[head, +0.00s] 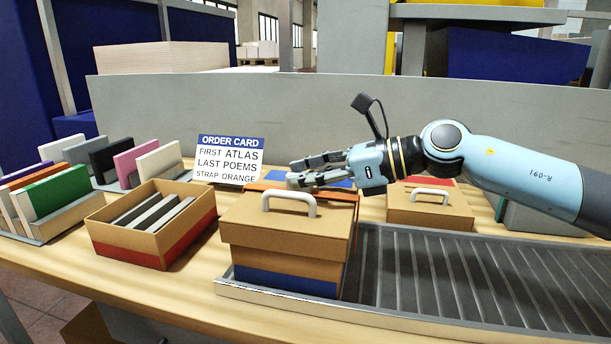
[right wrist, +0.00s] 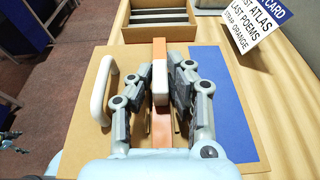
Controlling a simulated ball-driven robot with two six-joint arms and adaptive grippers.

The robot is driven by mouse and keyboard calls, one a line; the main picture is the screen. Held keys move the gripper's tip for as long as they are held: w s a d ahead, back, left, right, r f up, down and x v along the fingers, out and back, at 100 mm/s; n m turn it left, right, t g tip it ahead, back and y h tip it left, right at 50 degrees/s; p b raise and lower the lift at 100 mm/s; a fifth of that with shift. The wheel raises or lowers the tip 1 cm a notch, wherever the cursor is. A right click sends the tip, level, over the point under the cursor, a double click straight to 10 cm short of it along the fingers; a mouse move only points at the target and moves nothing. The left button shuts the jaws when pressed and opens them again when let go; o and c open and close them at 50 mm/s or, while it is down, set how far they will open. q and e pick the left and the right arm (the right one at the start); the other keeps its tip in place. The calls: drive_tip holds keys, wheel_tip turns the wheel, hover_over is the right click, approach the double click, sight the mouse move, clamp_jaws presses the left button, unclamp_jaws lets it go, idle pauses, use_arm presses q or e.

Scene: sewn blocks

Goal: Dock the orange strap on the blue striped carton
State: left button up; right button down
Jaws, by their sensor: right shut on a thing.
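The blue striped carton (head: 285,243) stands closed at the front end of the roller conveyor, with a white handle (head: 289,198) on its lid. Its lid also shows in the right wrist view (right wrist: 85,75), with a blue panel (right wrist: 222,100). The orange strap (right wrist: 159,52) runs across the lid between handle and panel; part shows in the head view (head: 348,194). My right gripper (head: 300,171) is over the lid, shut on the strap at a white piece (right wrist: 160,78). Whether the strap touches the lid there is hidden by the fingers.
An open box (head: 140,238) with a red stripe holds several books to the left. Racks of coloured books (head: 50,200) stand farther left. An order card (head: 228,160) stands behind. A second handled carton (head: 428,208) sits at the right. The front conveyor rollers (head: 460,270) are clear.

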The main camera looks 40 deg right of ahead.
drive_tip(key=shift+f, duration=0.1)
drive_tip(key=shift+f, duration=0.15)
drive_tip(key=c, duration=1.3)
unclamp_jaws()
drive_tip(key=shift+o, duration=0.2)
